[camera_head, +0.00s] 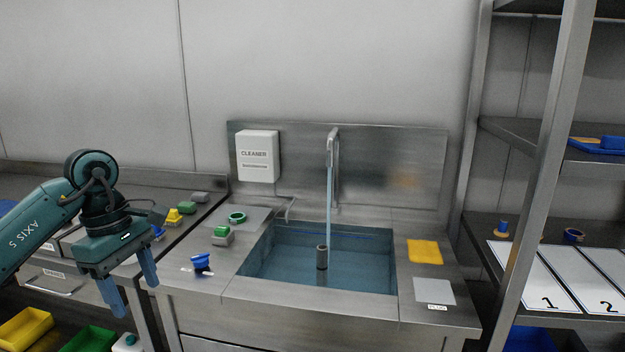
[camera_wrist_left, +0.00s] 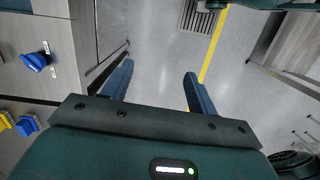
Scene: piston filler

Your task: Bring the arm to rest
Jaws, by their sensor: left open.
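My left gripper (camera_head: 136,292) hangs at the left of the head view with its two blue fingers apart and pointing down. It is in front of the left counter's edge and touches nothing that I can see. In the left wrist view the gripper (camera_wrist_left: 158,88) is open and empty, with bare grey floor beyond the fingers. My right gripper is not in the head view.
A sink (camera_head: 320,262) with running water is right of my arm. A blue part (camera_head: 201,263) and a green-topped part (camera_head: 222,236) stand on its left ledge. Yellow (camera_head: 24,328) and green (camera_head: 88,340) bins are low left. A shelf rack (camera_head: 545,160) stands right.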

